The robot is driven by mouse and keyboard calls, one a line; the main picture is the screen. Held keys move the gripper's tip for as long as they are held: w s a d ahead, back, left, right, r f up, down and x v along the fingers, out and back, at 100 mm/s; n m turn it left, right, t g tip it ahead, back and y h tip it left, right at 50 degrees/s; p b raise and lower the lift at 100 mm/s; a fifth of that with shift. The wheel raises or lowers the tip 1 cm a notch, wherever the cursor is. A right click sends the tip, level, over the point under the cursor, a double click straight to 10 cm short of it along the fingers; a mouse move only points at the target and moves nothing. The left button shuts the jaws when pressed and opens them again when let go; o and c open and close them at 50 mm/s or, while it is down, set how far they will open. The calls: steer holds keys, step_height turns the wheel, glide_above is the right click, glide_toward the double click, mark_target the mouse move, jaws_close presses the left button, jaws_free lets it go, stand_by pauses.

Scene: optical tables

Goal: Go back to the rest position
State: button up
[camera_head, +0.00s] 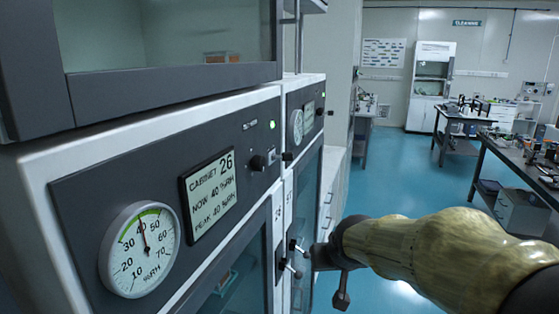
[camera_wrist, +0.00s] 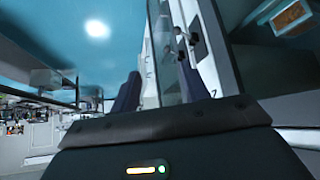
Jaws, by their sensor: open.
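My arm (camera_head: 430,245) reaches in from the lower right in the head view, in a tan cover. My gripper (camera_head: 328,278) is at its end, beside the cabinet fronts. In the wrist view my gripper (camera_wrist: 158,88) shows two dark fingers standing apart. I see nothing held between them. A glass cabinet door (camera_wrist: 172,60) lies beyond the fingers. Door handles (camera_head: 292,256) are just left of the gripper in the head view; I cannot tell the exact gap.
A humidity-cabinet (camera_head: 235,155) labelled 26 with a round gauge (camera_head: 141,249) stands close on the left. A second cabinet (camera_head: 304,100) adjoins it. Optical tables (camera_head: 520,165) with equipment stand on the right. The blue floor (camera_head: 400,170) between is open.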

steer(key=s+d+f+g, duration=0.4)
steer(key=s+f+g, duration=0.1)
steer(key=s+f, duration=0.9)
steer(key=shift+s+m+p, duration=0.35)
steer(key=shift+s+m, duration=0.05)
steer(key=shift+s, duration=0.4)
steer(key=shift+w, duration=0.1)
steer(key=shift+s+a, duration=0.1)
steer(key=shift+s, duration=0.1)
